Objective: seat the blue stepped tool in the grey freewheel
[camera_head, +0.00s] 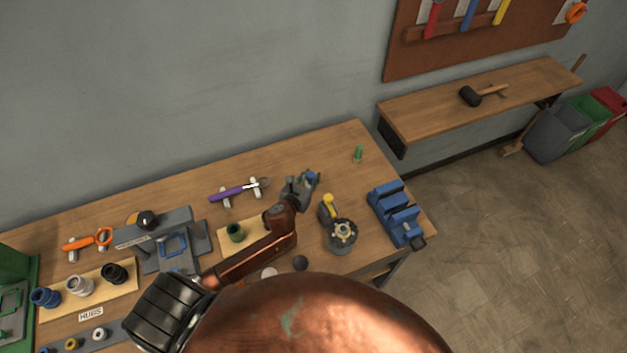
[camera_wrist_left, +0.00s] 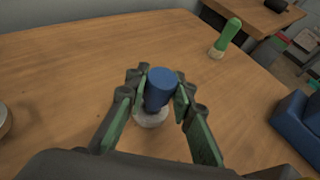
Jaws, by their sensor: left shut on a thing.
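The blue stepped tool (camera_wrist_left: 160,88) is between the fingers of my left gripper (camera_wrist_left: 158,95), which is shut on it. A pale grey round piece (camera_wrist_left: 151,117) shows just below the blue part; I cannot tell whether it belongs to the tool or lies under it. In the head view my left gripper (camera_head: 300,188) is over the back of the bench, with a bit of the blue tool (camera_head: 312,175) showing. A grey ringed part on a dark round base (camera_head: 343,233), which looks like the freewheel, is to the right and nearer. My right gripper is not in view.
A green-handled piece (camera_head: 358,154) stands at the back right, also in the wrist view (camera_wrist_left: 226,38). A blue vise (camera_head: 397,215) is at the right edge. A yellow-topped item (camera_head: 328,204) stands beside the ringed part. A purple-handled tool (camera_head: 232,192) lies left of the gripper.

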